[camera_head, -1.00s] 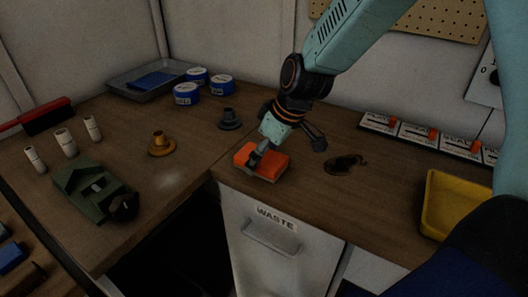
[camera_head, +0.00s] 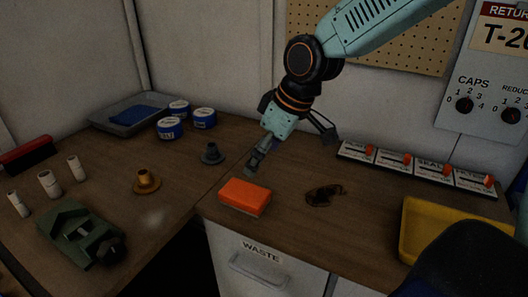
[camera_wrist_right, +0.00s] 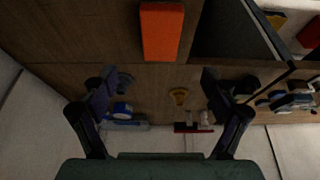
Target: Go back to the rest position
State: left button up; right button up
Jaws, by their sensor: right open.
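My right gripper (camera_head: 291,150) hangs from the arm that comes in from the upper right. Its fingers are spread apart and hold nothing. It is above the bench, just behind and above an orange block (camera_head: 244,197). The block lies flat on the bench near the front edge, above the WASTE drawer, clear of the fingers. In the right wrist view the open fingers (camera_wrist_right: 160,92) have bench between them, and the orange block (camera_wrist_right: 161,31) lies beyond them at the top. My left gripper is not in view.
A dark smear or tangle (camera_head: 325,194) lies right of the block. A yellow tray (camera_head: 411,232) is at the right; labelled switches (camera_head: 407,163) line the back wall. At left are a brass flanged part (camera_head: 146,182), a grey one (camera_head: 212,154), blue tins (camera_head: 203,118) and a green fixture (camera_head: 80,236).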

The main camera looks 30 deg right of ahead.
aim_at(246, 192)
jog(key=shift+s, duration=0.1)
dwell(0.4)
jog(key=shift+f, duration=0.15)
jog(key=b+x, duration=0.3)
jog(key=x, duration=0.8)
jog(key=shift+a+f+b, duration=0.15)
jog(key=shift+f+b, duration=0.5)
jog(key=shift+w+r, duration=0.25)
jog(key=shift+w, duration=0.05)
jog(key=shift+p, duration=0.3)
jog(key=shift+s, duration=0.2)
